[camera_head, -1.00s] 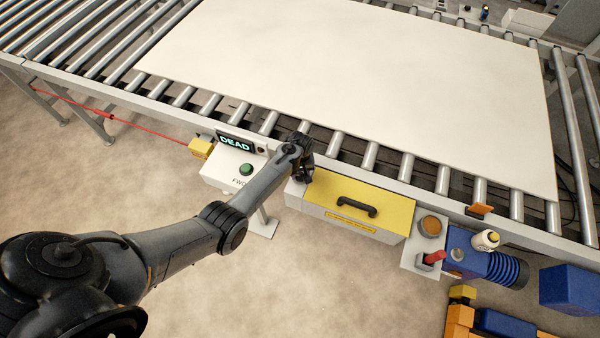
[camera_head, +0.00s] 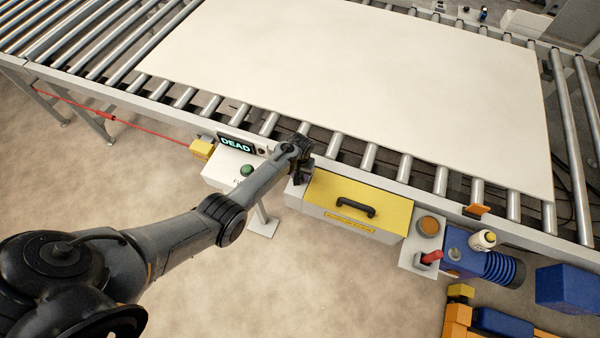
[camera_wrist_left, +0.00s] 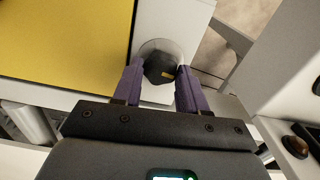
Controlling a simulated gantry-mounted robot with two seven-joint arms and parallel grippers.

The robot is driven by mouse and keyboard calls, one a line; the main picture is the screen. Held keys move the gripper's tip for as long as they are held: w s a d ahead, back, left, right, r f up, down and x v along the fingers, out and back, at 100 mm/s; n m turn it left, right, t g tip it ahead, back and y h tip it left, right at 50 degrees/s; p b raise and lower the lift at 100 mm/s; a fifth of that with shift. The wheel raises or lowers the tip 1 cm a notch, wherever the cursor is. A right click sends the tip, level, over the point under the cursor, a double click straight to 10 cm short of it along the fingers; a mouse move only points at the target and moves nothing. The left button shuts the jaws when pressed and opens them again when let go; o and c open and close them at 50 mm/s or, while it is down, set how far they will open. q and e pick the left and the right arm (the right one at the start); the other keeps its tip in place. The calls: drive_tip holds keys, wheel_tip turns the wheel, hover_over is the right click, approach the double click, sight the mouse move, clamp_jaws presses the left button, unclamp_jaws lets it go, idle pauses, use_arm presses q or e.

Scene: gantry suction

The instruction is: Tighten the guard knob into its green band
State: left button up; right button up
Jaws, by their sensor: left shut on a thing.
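The guard knob (camera_wrist_left: 160,68) is dark and faceted with a small yellow mark, and it sits on a pale round disc in the left wrist view. My left gripper (camera_wrist_left: 158,82) has its two purple fingers on either side of the knob and is shut on it. In the head view my left gripper (camera_head: 302,174) is at the left end of the yellow-lidded guard box (camera_head: 385,198), and the knob is hidden there. I cannot make out a green band in either view. My right gripper is in neither view.
A control box with a green button (camera_head: 246,170) and a "DEAD" display (camera_head: 236,145) stands left of the gripper. The roller conveyor carries a large white sheet (camera_head: 350,80) behind it.

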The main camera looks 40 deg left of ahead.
use_arm(q)
drive_tip(key=shift+m, duration=0.8)
drive_tip(key=o, duration=1.1)
drive_tip(key=shift+c, duration=0.2)
drive_tip(key=shift+r, duration=0.15)
drive_tip(key=shift+r+p, duration=0.3)
drive_tip(key=shift+p, duration=0.1)
wheel_tip(320, 180, up, 10)
drive_tip(key=p, duration=0.2)
